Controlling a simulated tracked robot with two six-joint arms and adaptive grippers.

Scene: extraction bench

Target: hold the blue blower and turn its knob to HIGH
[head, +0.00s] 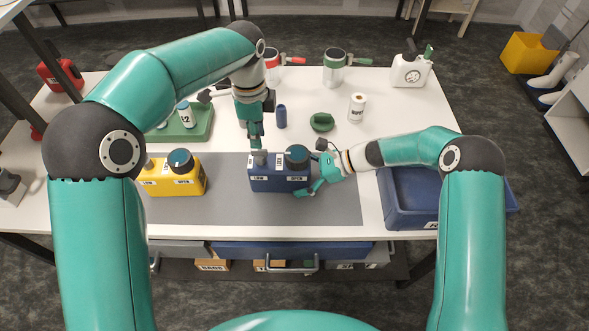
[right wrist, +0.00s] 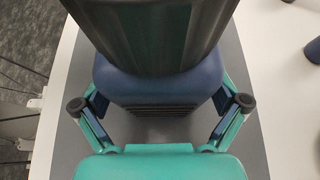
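The blue blower (head: 280,184) stands on the grey mat, with white labels along its front; the left one seems to read LOW. A small grey knob (head: 260,157) sits on its top left and a dark round cap on its top right. My left gripper (head: 257,143) points down right at the knob; its fingertips are too small to tell open from shut. My right gripper (head: 312,180) is at the blower's right end. In the right wrist view its fingers (right wrist: 160,108) lie against both sides of the blue body, below a large dark cylinder (right wrist: 150,35).
A similar yellow unit (head: 158,188) stands left on the mat (head: 220,205). A blue bin (head: 408,222) is at the right. Behind are a green tray (head: 205,125), a blue bottle (head: 281,117), a green dish (head: 322,122), a white roll (head: 357,107) and a white jug (head: 410,72).

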